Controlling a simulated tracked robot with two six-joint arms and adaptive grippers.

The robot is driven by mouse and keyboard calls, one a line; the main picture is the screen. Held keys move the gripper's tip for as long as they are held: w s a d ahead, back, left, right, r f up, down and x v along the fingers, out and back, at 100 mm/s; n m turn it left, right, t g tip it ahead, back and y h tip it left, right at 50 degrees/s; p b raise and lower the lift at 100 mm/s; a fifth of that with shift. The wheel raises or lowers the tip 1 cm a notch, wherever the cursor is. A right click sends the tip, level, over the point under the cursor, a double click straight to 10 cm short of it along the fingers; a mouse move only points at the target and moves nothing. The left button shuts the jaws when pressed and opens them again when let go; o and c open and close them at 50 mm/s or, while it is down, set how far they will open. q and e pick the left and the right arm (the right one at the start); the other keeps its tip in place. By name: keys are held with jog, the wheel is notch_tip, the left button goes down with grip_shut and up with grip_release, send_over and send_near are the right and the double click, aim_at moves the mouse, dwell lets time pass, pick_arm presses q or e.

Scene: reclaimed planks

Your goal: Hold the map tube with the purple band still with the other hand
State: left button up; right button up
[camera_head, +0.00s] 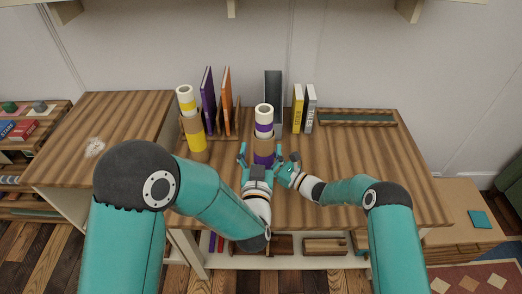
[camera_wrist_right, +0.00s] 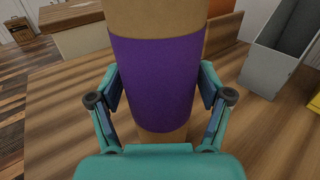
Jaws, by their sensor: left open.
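The map tube with the purple band (camera_head: 264,146) stands upright on the desk, brown with purple bands and a white top. My right gripper (camera_head: 282,166) reaches it from the right. In the right wrist view its two pads lie against both sides of the tube's purple band (camera_wrist_right: 155,80), so the right gripper (camera_wrist_right: 160,105) is shut on the tube. My left gripper (camera_head: 260,160) is open in front of the tube, its fingers spread to either side in the head view. It hides the tube's lower part, and I cannot tell whether it touches the tube.
A tube with yellow bands (camera_head: 197,141) stands to the left, near a wooden rack with purple (camera_head: 207,100) and orange books (camera_head: 226,101). A grey holder (camera_head: 273,88) stands behind, with yellow and grey books (camera_head: 298,108) to its right. A long tray (camera_head: 358,117) lies at the back right. The desk's right side is clear.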

jog(key=shift+o, duration=1.2)
jog(key=p+v, duration=0.1)
jog(key=v, duration=0.6)
jog(key=shift+p, duration=0.4)
